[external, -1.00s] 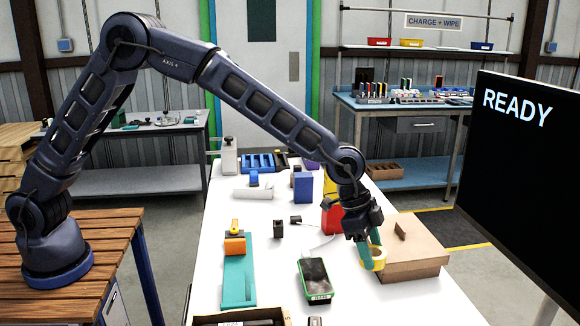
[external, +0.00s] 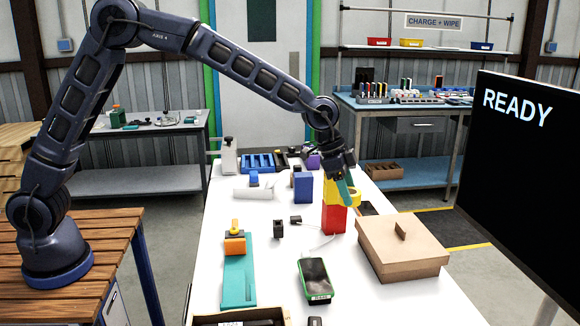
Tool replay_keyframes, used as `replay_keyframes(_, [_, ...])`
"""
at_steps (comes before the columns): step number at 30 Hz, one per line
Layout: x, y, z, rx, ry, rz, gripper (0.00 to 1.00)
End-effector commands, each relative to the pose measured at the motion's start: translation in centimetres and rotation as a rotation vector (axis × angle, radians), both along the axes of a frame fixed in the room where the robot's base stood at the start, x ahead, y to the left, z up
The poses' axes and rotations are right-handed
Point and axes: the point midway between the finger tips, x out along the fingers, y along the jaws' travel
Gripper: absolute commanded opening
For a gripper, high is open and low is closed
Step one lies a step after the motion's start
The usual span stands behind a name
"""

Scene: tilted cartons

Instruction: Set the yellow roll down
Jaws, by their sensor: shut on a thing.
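The yellow roll (external: 356,196) is held between the teal fingers of my gripper (external: 347,194), which is shut on it. It appears raised above the white table, in line with the top of a red carton (external: 334,220). The fingers and roll partly cover each other, and I cannot tell whether the roll touches the carton. A yellow block (external: 329,188) shows just left of the fingers, behind or above the red carton.
A closed cardboard box (external: 402,252) with a small lid handle stands at the right table edge. A green-edged device (external: 315,279), a teal strip (external: 239,282) and a blue carton (external: 303,187) are on the white table (external: 278,270). A READY screen (external: 520,160) stands at right.

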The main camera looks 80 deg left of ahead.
Motion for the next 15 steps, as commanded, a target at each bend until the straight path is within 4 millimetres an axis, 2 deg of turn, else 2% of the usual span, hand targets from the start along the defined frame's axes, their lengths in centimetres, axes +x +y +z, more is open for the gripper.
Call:
replay_keyframes(1, [-0.2, 1.2, 0.1, 0.0, -0.001, 0.014, 0.28])
replay_keyframes(3, [-0.5, 2.4, 0.0, 0.0, 0.0, 0.028, 0.28])
replay_keyframes(8, [-0.8, 3.7, -0.4, 0.0, 0.001, 0.044, 0.28])
replay_keyframes(11, [-0.9, 3.9, -1.8, 0.0, 0.002, 0.046, 0.28])
replay_keyframes(15, [-0.9, 3.8, -4.8, 0.0, 0.004, 0.046, 0.28])
